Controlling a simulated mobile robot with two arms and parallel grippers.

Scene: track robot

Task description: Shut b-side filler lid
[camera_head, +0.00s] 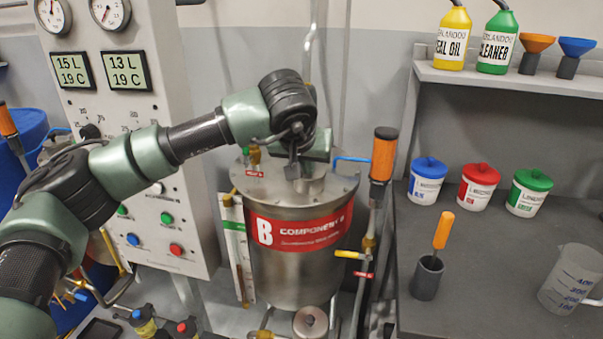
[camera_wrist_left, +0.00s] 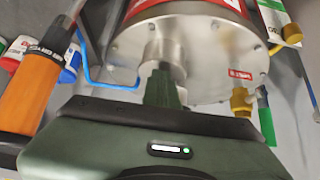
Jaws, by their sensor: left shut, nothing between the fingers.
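The B tank (camera_head: 305,250) is a steel drum with a red "B COMPONENT B" label and a round steel top. A short metal filler neck (camera_head: 309,187) stands on that top. My left gripper (camera_head: 292,170) points down at the neck, its fingers shut and empty. In the left wrist view the closed green fingers (camera_wrist_left: 162,88) overlap the filler neck (camera_wrist_left: 163,50) on the tank top (camera_wrist_left: 208,60). The gripper and wrist cover part of the filler, so I cannot tell how its lid sits or whether the fingers touch it. My right gripper is not in view.
An orange-handled tool (camera_head: 383,155) stands close right of the tank, with a blue hose (camera_head: 350,159) beside it. Brass valves (camera_head: 255,155) stand on the tank top's left. The gauge panel (camera_head: 150,150) is at left; a grey bench (camera_head: 480,250) with tubs is at right.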

